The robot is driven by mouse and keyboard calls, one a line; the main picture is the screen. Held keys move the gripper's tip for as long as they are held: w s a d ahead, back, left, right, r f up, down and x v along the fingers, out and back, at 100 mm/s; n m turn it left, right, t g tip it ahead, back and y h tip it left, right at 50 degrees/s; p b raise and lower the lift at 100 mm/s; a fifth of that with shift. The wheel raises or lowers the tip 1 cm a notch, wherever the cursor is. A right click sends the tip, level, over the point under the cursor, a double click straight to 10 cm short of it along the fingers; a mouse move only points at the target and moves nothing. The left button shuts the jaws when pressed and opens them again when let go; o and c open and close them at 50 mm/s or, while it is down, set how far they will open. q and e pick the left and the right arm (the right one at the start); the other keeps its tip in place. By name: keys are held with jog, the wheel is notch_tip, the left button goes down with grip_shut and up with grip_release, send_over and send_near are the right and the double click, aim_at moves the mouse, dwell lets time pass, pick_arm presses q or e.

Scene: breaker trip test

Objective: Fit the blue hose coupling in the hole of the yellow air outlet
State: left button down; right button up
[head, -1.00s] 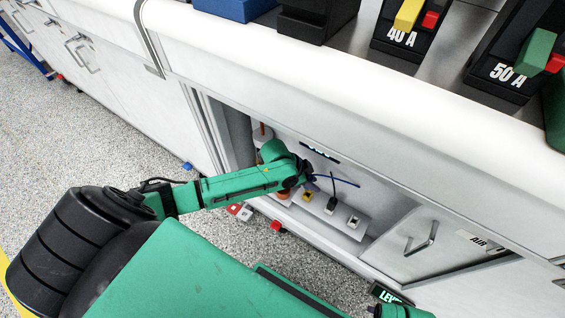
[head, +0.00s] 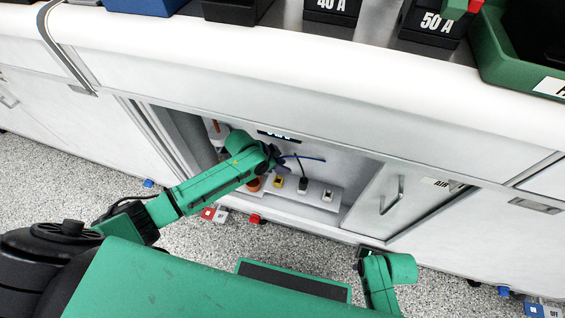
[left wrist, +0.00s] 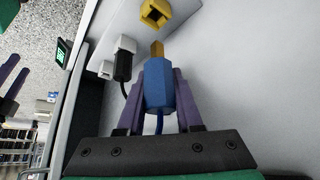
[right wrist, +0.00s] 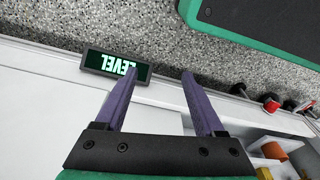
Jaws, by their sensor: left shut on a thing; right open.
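The blue hose coupling (left wrist: 159,90) is clamped between the purple fingers of my left gripper (left wrist: 160,78), its brass tip pointing forward. The yellow air outlet (left wrist: 155,13) is just ahead of the tip, with a small gap between them in the picture. Its square dark hole faces my gripper. In the head view the yellow outlet (head: 279,183) sits on a white ledge inside the open cabinet, and my left gripper (head: 281,164) is just above it, partly hidden by its wrist. My right gripper (right wrist: 158,76) is open and empty, outside the cabinet.
A white outlet with a black plug (left wrist: 123,66) stands beside the yellow one; another white outlet (head: 328,194) is farther right. An orange thing (head: 254,184) is left of it. A blue hose (head: 304,158) spans the cabinet.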

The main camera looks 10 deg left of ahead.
pick_arm(q)
notch_tip(320, 180, down, 3)
jog(key=shift+f+b, duration=0.1)
jog(key=shift+b, duration=0.75)
pick_arm(e)
jog(key=r, duration=0.1)
jog(key=w+r, duration=0.1)
jog(key=r, duration=0.1)
jog(key=a+r, duration=0.1)
jog(key=r, duration=0.1)
jog(key=shift+w+r, duration=0.2)
jog(key=shift+w, duration=0.05)
jog(key=shift+r, duration=0.25)
pick_arm(q)
jog(key=shift+p, duration=0.45)
pick_arm(e)
jog(key=shift+r, duration=0.25)
